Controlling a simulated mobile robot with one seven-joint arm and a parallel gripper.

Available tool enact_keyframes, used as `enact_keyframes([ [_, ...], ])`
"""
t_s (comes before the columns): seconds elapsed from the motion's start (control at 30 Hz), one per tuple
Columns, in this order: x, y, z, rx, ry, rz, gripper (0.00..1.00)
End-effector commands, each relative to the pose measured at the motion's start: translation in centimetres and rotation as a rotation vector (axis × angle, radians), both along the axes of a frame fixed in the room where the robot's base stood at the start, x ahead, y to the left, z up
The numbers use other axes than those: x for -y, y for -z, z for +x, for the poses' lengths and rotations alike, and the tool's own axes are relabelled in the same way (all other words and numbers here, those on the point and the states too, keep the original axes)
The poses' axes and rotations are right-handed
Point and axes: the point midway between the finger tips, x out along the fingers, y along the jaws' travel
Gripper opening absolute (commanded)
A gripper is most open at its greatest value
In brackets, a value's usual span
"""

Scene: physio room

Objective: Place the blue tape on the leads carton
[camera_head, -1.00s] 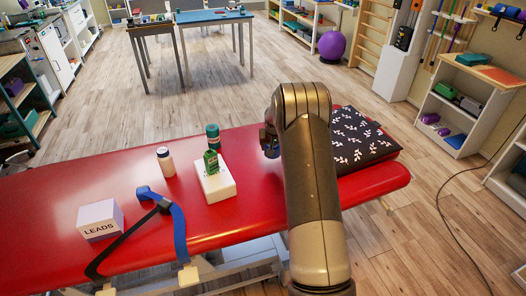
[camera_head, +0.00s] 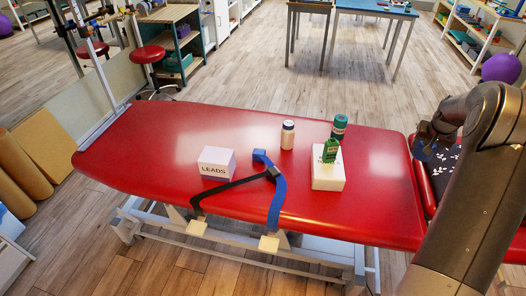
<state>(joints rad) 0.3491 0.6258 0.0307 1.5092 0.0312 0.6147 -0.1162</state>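The leads carton (camera_head: 216,164), a small white box with a lilac side marked LEADS, stands on the red treatment couch (camera_head: 150,150) left of centre. A blue and black strap (camera_head: 277,195) lies just right of it and hangs over the couch's front edge. A small blue piece (camera_head: 261,156) shows at the strap's far end; I cannot tell whether it is part of the strap or separate tape. My gripper (camera_head: 420,150) is at the right, above the couch's right end, well away from the carton. It looks dark and bluish; its fingers and any held thing are unclear.
A white bottle (camera_head: 287,135) stands behind the strap. A white box (camera_head: 328,176) right of it has a green bottle (camera_head: 331,151) and a teal-capped container (camera_head: 339,127) at it. A patterned dark cushion (camera_head: 440,168) lies beneath my arm. The couch's left end is clear.

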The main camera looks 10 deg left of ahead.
Motion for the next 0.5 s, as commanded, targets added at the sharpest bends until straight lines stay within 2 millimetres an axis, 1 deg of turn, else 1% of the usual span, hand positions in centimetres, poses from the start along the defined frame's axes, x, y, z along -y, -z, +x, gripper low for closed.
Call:
enact_keyframes([
  [0.03,0.0,-1.7,0.1,0.005,0.0,-0.002,0.35],
  [0.1,0.0,-3.7,0.1,0.004,0.0,-0.001,0.35],
  [0.33,0.0,-8.2,0.0,0.003,0.0,-0.001,0.35],
  [0.37,-0.6,-8.3,0.2,0.001,-0.009,0.0,0.35],
  [0.4,-1.5,-8.1,0.4,-0.001,-0.025,0.002,0.35],
  [0.47,-2.6,-8.0,0.6,-0.002,-0.046,0.002,0.35],
  [0.5,-3.5,-8.0,0.8,-0.002,-0.062,0.002,0.35],
])
